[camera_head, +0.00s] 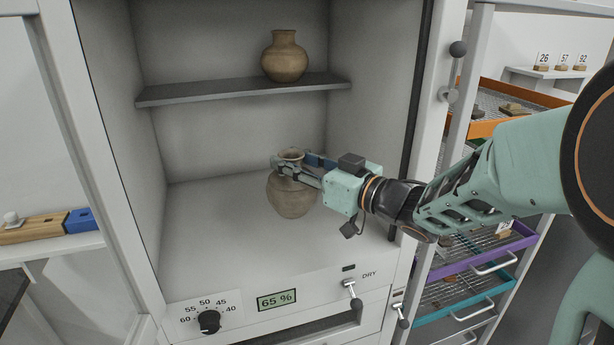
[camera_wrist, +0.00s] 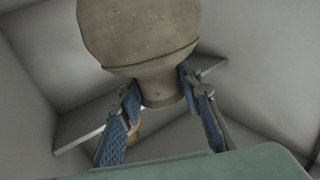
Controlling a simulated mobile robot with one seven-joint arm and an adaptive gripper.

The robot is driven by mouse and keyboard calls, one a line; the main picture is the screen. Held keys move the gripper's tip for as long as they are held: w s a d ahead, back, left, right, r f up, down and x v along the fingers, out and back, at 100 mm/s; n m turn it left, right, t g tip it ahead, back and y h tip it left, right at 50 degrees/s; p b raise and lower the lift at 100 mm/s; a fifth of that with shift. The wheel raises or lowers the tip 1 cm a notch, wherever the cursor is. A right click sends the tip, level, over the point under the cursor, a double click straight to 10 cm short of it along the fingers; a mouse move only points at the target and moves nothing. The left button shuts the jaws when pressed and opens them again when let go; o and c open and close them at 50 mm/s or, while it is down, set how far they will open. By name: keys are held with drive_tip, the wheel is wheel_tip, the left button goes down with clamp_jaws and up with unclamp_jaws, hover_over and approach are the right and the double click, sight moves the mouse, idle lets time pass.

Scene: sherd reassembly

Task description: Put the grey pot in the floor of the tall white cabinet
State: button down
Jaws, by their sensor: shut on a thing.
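The grey-brown pot (camera_head: 292,196) is upright inside the tall white cabinet (camera_head: 129,150), in the space below the shelf. My gripper (camera_head: 291,163) reaches in from the right and is shut on the pot's neck. The pot's base is over the cabinet floor (camera_head: 215,225); I cannot tell whether it touches it. In the wrist view the blue-padded fingers of my gripper (camera_wrist: 160,92) lie on either side of the neck, and the pot's body (camera_wrist: 140,30) fills the top of the picture.
A tan pot (camera_head: 285,57) stands on the dark shelf (camera_head: 245,90) above. The cabinet floor to the left is clear. The right door frame (camera_head: 420,110) is close to my arm. A rack with coloured trays (camera_head: 490,245) stands to the right.

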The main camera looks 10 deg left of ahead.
sight(288, 180)
drive_tip(key=shift+w+a+f, duration=0.15)
drive_tip(key=shift+a+f, duration=0.2)
drive_tip(key=shift+f, duration=0.05)
drive_tip(key=f, duration=0.3)
drive_tip(key=shift+w+a+f+b, duration=0.15)
drive_tip(key=shift+a+b, duration=0.2)
drive_tip(key=shift+b, duration=0.05)
drive_tip(key=shift+f, duration=0.25)
drive_tip(key=shift+f, duration=0.15)
drive_tip(key=c, duration=1.4)
unclamp_jaws()
drive_tip(key=shift+d, duration=0.1)
